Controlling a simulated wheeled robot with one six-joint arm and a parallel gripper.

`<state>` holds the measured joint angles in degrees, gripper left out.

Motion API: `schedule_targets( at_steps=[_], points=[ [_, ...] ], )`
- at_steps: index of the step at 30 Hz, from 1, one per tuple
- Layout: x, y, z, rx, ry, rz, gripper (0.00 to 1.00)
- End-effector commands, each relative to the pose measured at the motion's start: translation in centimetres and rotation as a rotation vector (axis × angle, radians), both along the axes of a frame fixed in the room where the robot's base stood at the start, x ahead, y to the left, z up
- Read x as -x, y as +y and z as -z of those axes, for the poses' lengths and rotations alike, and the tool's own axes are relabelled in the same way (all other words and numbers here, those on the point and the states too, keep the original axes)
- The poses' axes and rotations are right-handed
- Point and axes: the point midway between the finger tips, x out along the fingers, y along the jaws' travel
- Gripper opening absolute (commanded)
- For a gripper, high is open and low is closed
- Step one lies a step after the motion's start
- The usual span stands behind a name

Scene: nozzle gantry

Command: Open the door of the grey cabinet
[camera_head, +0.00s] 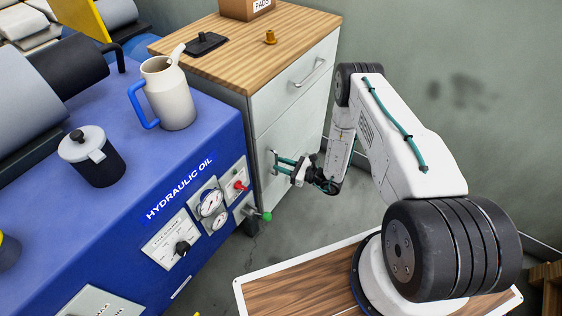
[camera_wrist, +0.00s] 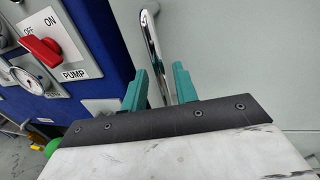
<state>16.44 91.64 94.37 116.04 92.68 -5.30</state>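The grey cabinet (camera_head: 262,112) with a wooden top stands at the back, beside the blue machine. Its lower front is the door (camera_head: 300,128), which looks shut and is partly hidden by my arm. In the wrist view, the door's upright chrome handle (camera_wrist: 153,42) runs down between my teal fingers. My gripper (camera_head: 274,162) is at the left part of the door with its fingers pointing at it. In the wrist view the gripper (camera_wrist: 160,80) has its fingers apart, one on each side of the handle. I cannot tell whether either finger touches it.
The blue hydraulic machine (camera_head: 222,145) is close to the left of my gripper. Its red pump switch (camera_wrist: 42,48) and green-knobbed lever (camera_head: 265,216) stick out nearby. A drawer handle (camera_head: 308,73) is above the door. A jug (camera_head: 170,95) stands on the machine. Floor before the cabinet is clear.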

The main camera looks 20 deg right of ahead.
Motion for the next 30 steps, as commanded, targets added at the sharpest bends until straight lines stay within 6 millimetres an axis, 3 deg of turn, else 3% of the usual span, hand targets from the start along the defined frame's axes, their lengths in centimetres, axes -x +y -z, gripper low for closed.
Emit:
schedule_targets(
  at_steps=[6,16,19,22,23,24,30],
  points=[
    [-1.6,1.7,0.0,0.001,-0.001,-0.001,0.29],
    [-2.0,1.9,0.0,0.001,0.001,0.003,0.29],
    [-1.9,1.8,0.0,0.001,0.001,0.003,0.01],
    [-2.0,1.8,0.0,0.001,0.001,0.004,0.0],
    [-2.1,-1.9,0.0,0.003,-0.003,0.02,0.0],
    [-2.0,-0.1,0.0,0.001,0.0,0.008,0.0],
    [-1.3,1.2,-0.1,0.003,-0.002,-0.02,0.0]
  ],
)
